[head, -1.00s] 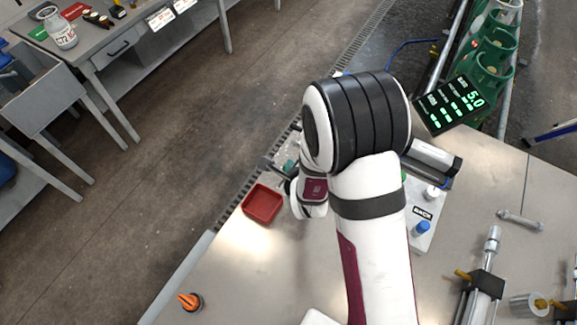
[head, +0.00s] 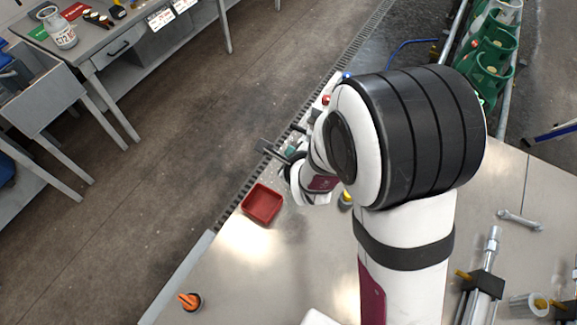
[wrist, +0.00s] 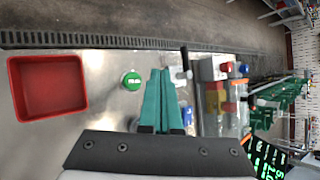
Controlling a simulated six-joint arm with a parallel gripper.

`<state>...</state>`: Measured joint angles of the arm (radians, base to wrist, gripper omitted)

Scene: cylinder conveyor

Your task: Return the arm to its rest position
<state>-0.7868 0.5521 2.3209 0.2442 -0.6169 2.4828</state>
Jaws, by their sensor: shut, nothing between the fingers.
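My gripper (wrist: 160,75) shows in the wrist view as two teal fingers closed together, with nothing between them. In the head view my arm's big black-banded joint fills the right middle, and the wrist end reaches left, above the table's far edge. A red tray (head: 262,204) sits on the table below and left of the wrist in the head view. It appears empty. In the wrist view the red tray (wrist: 48,88) is left of the fingers, apart from them.
A green button (wrist: 131,80) lies left of the fingertips in the wrist view. Colored fixtures (wrist: 215,95) stand to the right. An orange-topped knob (head: 190,301) is at the table's front left. A wrench (head: 520,220) and a metal cylinder unit (head: 487,280) lie right.

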